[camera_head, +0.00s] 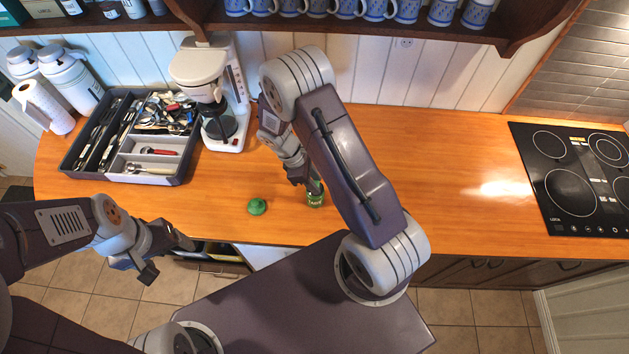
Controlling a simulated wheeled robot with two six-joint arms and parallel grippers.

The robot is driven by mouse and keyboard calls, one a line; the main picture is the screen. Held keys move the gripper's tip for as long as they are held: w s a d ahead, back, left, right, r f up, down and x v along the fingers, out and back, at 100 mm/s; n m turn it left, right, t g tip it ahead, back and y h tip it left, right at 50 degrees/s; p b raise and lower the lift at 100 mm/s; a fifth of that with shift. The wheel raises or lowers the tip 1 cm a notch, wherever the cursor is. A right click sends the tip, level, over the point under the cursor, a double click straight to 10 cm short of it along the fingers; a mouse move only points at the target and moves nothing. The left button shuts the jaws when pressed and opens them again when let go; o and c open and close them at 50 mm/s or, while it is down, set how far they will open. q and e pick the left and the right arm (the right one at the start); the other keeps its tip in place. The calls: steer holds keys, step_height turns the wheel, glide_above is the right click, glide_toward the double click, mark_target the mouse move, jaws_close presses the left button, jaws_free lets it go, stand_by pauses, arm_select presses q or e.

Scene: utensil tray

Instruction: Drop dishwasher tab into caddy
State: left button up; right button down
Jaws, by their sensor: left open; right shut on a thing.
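My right gripper (308,183) reaches down to the wooden counter and is shut on a small green labelled container (315,199), near the counter's front edge. The arm partly covers it, and I cannot tell if it touches the counter. A small green rounded piece, like a lid (257,207), lies on the counter to its left. My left gripper (170,257) is open and empty, in front of the counter's edge and below the utensil tray (176,180) in the picture. I cannot make out a separate dishwasher tab or anything clearly a caddy.
The grey tray holds several utensils in compartments. A white coffee maker (197,68) stands right of it, with a paper towel roll (42,105) at far left. A black cooktop (570,180) is at right. The middle-right counter (460,190) is clear. A shelf with blue mugs hangs above.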

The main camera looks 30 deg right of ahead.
steer(key=c, duration=0.9)
jaws_free()
steer(key=shift+c, duration=0.2)
steer(key=b+v, duration=0.2)
steer(key=v, duration=0.7)
steer(key=shift+d, duration=0.1)
